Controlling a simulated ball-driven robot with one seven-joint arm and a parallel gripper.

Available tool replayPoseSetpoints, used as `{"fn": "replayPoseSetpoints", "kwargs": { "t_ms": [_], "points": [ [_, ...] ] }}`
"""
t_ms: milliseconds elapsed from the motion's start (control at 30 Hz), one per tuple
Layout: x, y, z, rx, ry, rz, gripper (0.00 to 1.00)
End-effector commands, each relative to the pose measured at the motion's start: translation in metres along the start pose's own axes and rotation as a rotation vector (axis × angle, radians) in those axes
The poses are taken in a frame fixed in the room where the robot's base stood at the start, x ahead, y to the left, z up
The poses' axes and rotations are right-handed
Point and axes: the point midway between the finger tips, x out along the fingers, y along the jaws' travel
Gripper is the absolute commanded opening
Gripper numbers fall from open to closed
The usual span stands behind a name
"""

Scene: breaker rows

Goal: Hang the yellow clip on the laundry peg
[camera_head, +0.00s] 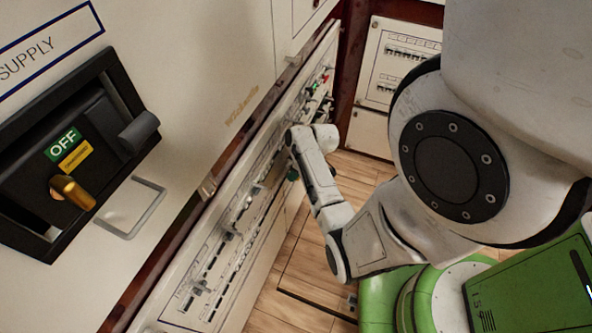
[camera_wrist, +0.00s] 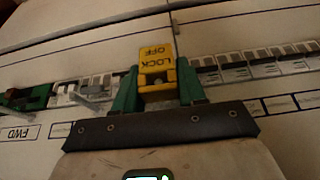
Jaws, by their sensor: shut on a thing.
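The yellow clip (camera_wrist: 156,62), marked LOCK OFF and upside down in the wrist view, sits between the green fingers of my gripper (camera_wrist: 158,86). My gripper is shut on it. The clip is in front of a pale panel face, close to a row of breakers; I cannot tell whether it touches the panel. In the head view my arm reaches to the long breaker panel (camera_head: 228,235), and the clip cannot be made out there. I cannot pick out the laundry peg by any readable label.
White breaker switches (camera_wrist: 258,64) line the right of the clip. A green switch (camera_wrist: 28,97) and a white one (camera_wrist: 92,90) are to its left. In the head view a supply switch with a brass padlock (camera_head: 72,192) is at the left. Wooden floor (camera_head: 318,250) lies below the panel.

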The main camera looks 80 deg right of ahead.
Motion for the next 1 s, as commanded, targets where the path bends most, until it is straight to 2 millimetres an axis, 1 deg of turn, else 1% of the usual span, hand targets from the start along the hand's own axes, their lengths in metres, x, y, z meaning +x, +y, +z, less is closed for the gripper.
{"fn": "replayPoseSetpoints", "kwargs": {
  "t_ms": [633,1000],
  "points": [
    [-0.009,0.000,0.019,0.001,0.001,0.001,0.11],
    [-0.009,0.000,0.021,0.000,0.001,0.001,0.11]
  ]
}}
